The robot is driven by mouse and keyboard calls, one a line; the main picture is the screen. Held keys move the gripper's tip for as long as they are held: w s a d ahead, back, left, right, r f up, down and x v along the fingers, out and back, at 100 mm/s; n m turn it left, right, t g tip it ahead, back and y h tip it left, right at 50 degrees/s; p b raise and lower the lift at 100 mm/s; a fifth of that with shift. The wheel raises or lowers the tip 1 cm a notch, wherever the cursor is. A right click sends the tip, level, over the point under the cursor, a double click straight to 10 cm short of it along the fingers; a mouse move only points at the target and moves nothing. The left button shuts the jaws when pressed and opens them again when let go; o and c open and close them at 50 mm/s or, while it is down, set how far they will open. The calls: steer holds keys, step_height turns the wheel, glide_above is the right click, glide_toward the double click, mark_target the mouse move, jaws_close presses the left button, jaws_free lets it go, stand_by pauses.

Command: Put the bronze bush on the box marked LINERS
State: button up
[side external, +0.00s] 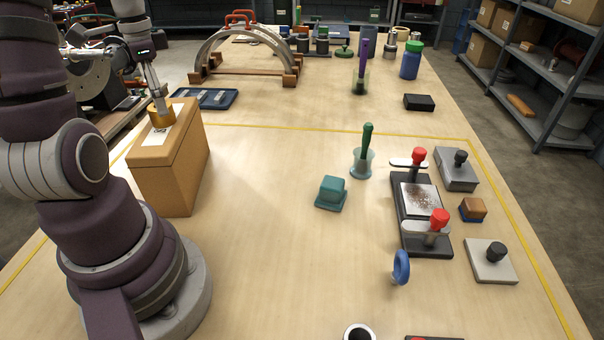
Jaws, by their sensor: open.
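The bronze bush (162,118) is a short golden ring standing on top of a tall tan box (164,179). A pale label lies on the box top beside the bush; I cannot read its marking from here. My gripper (157,94) is directly above the bush, with its fingertips at or just over the bush's upper rim. It is open. Whether a finger still touches the bush is too small to tell.
A dark blue tray (205,98) with small parts lies behind the box. A teal block (331,192), a green-handled tool in a glass (363,155) and a clamp fixture with red knobs (420,205) stand to the right. The table between box and teal block is clear.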

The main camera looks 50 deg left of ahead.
step_height(320, 180, up, 10)
steer(key=r, duration=0.1)
steer(key=w+d+f+t, duration=0.1)
steer(key=d+f+t, duration=0.1)
steer(key=d, duration=0.8)
steer(key=w+d+f+n+t, duration=0.1)
steer(key=w+d+f+t, duration=0.1)
steer(key=d, duration=0.9)
step_height(320, 180, down, 2)
steer(key=shift+f+t, duration=0.25)
steer(key=shift+t, duration=0.55)
steer(key=shift+o, duration=0.3)
